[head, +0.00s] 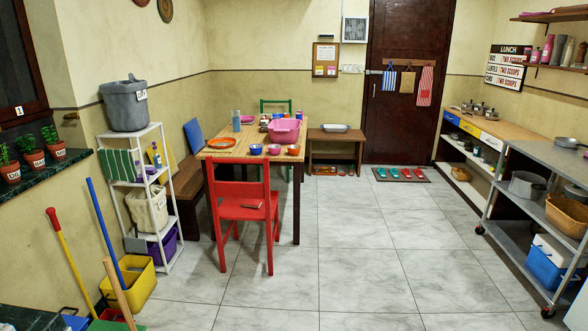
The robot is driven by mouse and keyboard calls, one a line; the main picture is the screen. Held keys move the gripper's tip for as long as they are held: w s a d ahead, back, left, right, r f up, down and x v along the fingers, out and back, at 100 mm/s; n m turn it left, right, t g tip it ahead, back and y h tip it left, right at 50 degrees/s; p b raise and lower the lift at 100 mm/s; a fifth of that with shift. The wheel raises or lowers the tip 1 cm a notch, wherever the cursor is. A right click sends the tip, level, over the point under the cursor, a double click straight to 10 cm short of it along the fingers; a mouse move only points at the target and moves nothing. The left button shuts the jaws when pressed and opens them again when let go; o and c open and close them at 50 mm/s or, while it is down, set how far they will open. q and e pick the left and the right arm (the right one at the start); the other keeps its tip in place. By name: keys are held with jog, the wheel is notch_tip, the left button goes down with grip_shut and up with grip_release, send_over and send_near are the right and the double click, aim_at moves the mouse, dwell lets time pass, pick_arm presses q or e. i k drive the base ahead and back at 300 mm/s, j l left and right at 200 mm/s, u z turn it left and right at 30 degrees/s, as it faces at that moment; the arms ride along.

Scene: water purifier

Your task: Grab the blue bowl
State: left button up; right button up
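A small blue bowl (256,149) stands on the near part of the wooden dining table (222,152), at its front edge side. Neither of my grippers is in view.
A red chair (248,208) stands in front of the table, its back rising just below the bowls. A white shelf rack (165,215) and yellow mop bucket (135,283) are at the left. A metal cart (530,148) lines the right. The tiled floor (360,250) between is clear.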

aim_at(256, 150)
jog(key=i, duration=1)
jog(key=i+l+u, duration=0.1)
jog(key=i, duration=0.85)
